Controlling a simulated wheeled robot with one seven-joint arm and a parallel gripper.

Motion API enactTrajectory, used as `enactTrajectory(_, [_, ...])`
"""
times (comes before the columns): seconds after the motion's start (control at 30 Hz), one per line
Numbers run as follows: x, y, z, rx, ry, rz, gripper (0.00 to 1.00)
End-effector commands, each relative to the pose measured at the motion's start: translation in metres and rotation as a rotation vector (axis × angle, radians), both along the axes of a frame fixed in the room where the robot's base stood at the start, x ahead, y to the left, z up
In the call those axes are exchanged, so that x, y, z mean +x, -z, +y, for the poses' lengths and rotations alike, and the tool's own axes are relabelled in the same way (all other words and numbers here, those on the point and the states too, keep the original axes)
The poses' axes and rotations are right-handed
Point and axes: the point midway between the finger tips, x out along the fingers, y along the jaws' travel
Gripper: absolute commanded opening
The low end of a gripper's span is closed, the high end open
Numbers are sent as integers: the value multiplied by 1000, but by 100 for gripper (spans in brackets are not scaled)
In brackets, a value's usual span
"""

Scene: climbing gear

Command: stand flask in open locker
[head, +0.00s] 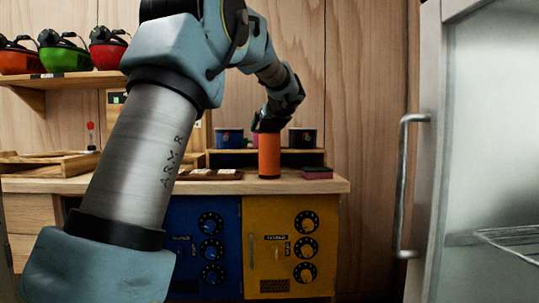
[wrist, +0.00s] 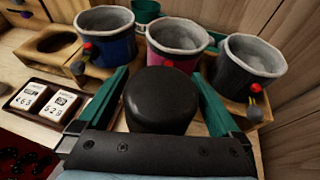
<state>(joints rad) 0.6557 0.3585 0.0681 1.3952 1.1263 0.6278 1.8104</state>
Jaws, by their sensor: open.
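The flask (head: 269,156), an orange cylinder with a dark top, stands upright on the wooden bench. My gripper (head: 268,122) is directly above it, pointing down. In the wrist view the flask's black cap (wrist: 160,103) lies between the two green fingers of my open gripper (wrist: 160,78); I cannot tell whether either finger touches it. Below the bench top are a blue locker (head: 180,222) and a yellow locker (head: 264,262), each with several dials on its front. Both fronts look shut; no open compartment shows in them.
Blue (wrist: 106,42), pink (wrist: 178,45) and black (wrist: 250,72) chalk bags stand in a wooden rack just behind the flask. A pale cabinet with a handle (head: 402,185) fills the right.

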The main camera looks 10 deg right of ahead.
Motion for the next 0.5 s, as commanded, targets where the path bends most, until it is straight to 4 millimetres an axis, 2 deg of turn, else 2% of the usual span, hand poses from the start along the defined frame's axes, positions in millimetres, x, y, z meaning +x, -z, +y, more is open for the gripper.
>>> enactTrajectory(0.13, [0,0,0,0,0,0,99])
enactTrajectory(0.5, [-1,0,0,0,0,0,57])
